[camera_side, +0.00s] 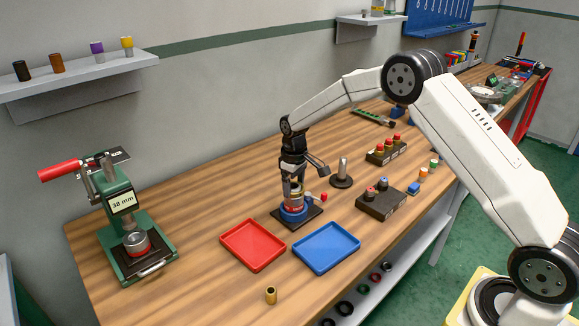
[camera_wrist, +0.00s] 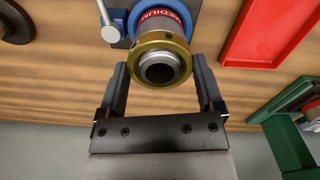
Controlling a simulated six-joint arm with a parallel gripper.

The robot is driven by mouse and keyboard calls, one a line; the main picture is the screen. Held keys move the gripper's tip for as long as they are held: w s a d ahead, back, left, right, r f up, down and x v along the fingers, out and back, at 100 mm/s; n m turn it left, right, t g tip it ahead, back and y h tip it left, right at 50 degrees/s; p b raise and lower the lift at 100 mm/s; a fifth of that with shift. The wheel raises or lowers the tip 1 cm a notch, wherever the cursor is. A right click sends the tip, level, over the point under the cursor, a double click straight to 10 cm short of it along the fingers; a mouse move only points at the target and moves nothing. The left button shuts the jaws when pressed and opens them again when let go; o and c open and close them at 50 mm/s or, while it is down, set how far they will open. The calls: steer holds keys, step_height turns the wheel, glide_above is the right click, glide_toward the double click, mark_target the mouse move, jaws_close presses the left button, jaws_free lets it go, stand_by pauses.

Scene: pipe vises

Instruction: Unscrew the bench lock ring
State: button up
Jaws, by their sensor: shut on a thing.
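The bench lock ring, a brass-gold collar (camera_wrist: 146,44), sits around a grey pipe end (camera_wrist: 180,72) in the wrist view. Behind it is the blue vise (camera_wrist: 183,14) with a red band reading "MEDIUM". My gripper (camera_wrist: 159,66) has one finger on each side of the ring and is shut on it. In the side view my gripper (camera_side: 294,182) points straight down over the vise, whose blue body (camera_side: 290,217) stands on a dark base plate. The gripper mostly hides the ring there.
A red tray (camera_side: 253,265) and a blue tray (camera_side: 326,270) lie empty in front of the vise. A green press (camera_side: 160,222) marked "38 mm" stands left. A small brass cylinder (camera_side: 271,295) stands near the front edge. Dark blocks with knobs (camera_side: 381,205) and a post (camera_side: 342,181) stand right.

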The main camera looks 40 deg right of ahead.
steer(key=n, duration=0.6)
steer(key=shift+n, duration=2.9)
steer(key=shift+n, duration=0.3)
steer(key=shift+n, duration=0.3)
steer(key=n, duration=0.6)
steer(key=shift+r+n, duration=0.1)
steer(key=shift+n, duration=0.2)
steer(key=n, duration=0.6)
steer(key=o, duration=1.2)
steer(key=shift+c, duration=0.2)
